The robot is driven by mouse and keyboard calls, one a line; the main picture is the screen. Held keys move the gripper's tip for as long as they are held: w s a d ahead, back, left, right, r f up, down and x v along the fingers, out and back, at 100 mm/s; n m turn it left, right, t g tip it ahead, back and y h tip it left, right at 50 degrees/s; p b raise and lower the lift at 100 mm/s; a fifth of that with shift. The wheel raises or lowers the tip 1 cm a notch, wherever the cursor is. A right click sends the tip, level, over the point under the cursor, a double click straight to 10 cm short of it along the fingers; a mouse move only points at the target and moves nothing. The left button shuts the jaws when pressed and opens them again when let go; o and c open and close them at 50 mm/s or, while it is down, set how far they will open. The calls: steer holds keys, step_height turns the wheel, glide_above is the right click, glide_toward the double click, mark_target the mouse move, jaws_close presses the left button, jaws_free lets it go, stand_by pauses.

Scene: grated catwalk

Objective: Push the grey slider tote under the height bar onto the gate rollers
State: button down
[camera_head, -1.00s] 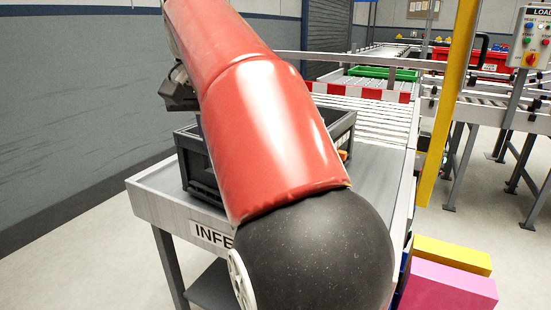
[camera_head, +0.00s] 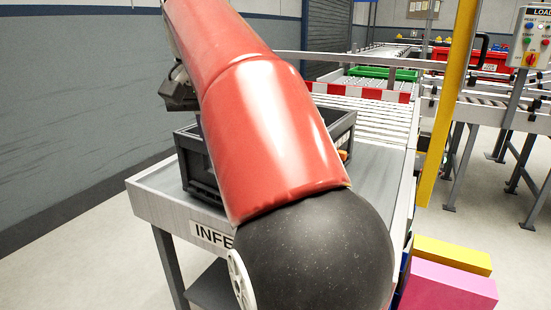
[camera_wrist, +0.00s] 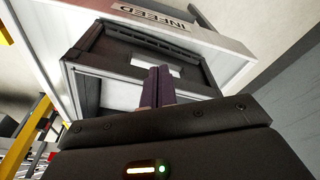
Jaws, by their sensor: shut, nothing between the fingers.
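The dark grey tote (camera_head: 343,127) stands on the infeed table in the head view, largely hidden behind my red arm. In the wrist view the tote (camera_wrist: 88,92) is open-topped, with a pale label-like patch. My gripper (camera_wrist: 155,84) is shut and empty, its two fingers together in front of the tote; I cannot tell whether they touch it. In the head view only part of the dark hand shows left of my arm, above the tote. The red-and-white height bar (camera_head: 362,92) spans the line beyond the tote. The gate rollers (camera_head: 378,122) lie under and before it.
The grey infeed table (camera_head: 376,185) has bare surface right of the tote, towards the rollers. A yellow post (camera_head: 447,100) stands at the right of the line. A green tray (camera_head: 382,72) sits beyond the bar. Yellow (camera_head: 452,254) and pink (camera_head: 450,287) boxes stand at lower right.

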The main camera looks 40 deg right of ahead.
step_height(320, 180, down, 6)
steer(key=b, duration=0.4)
steer(key=shift+r, duration=0.25)
stand_by(0.3)
